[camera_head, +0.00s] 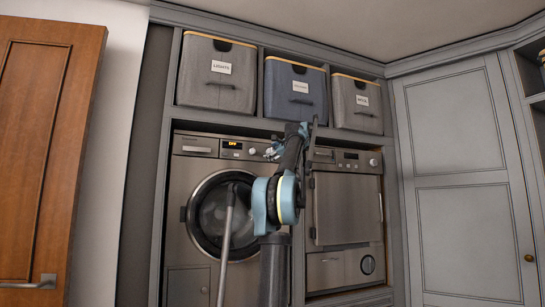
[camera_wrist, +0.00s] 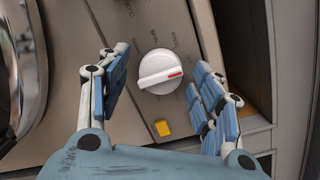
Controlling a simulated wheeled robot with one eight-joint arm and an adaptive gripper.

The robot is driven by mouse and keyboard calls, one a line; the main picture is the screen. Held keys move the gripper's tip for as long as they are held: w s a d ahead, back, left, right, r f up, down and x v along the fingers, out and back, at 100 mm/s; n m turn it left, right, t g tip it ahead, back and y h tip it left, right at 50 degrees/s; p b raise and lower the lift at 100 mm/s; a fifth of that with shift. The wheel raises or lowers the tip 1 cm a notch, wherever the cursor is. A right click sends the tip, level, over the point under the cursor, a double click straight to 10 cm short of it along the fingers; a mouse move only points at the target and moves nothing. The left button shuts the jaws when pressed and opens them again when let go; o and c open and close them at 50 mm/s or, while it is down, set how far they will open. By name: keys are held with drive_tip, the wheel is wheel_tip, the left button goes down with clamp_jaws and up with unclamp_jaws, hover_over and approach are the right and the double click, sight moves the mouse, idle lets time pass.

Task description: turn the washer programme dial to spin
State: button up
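The white programme dial (camera_wrist: 158,72) sits on the washer's control panel in the wrist view. A raised grip bar crosses it, and its red mark points to the right. Small labels ring the dial, too small to read. My gripper (camera_wrist: 163,88) is open, with blue-padded fingers to the left and right of the dial and gaps on both sides. In the head view, the washer (camera_head: 190,250) has a round glass door (camera_head: 213,212) and a lit display (camera_head: 232,145) that seems to read OFF.
A yellow-orange square (camera_wrist: 162,128) lies just below the dial on the panel. A second appliance (camera_head: 342,205) stands to the right of the washer. Several fabric bins (camera_head: 295,95) fill the shelf above. A tall grey cupboard (camera_head: 462,180) is at the right, a wooden door (camera_head: 45,150) at the left.

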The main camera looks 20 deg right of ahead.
drive_tip(key=c, duration=1)
drive_tip(key=shift+o, duration=0.2)
drive_tip(key=shift+n, duration=0.3)
drive_tip(key=n, duration=0.3)
drive_tip(key=shift+g, duration=0.3)
drive_tip(key=n, duration=0.3)
drive_tip(key=shift+a+r+n+h, duration=0.1)
drive_tip(key=shift+n+h, duration=0.2)
drive_tip(key=shift+n, duration=0.1)
drive_tip(key=n, duration=0.3)
drive_tip(key=shift+n+g+h, duration=0.4)
drive_tip(key=shift+n+h, duration=0.3)
drive_tip(key=shift+n, duration=1.3)
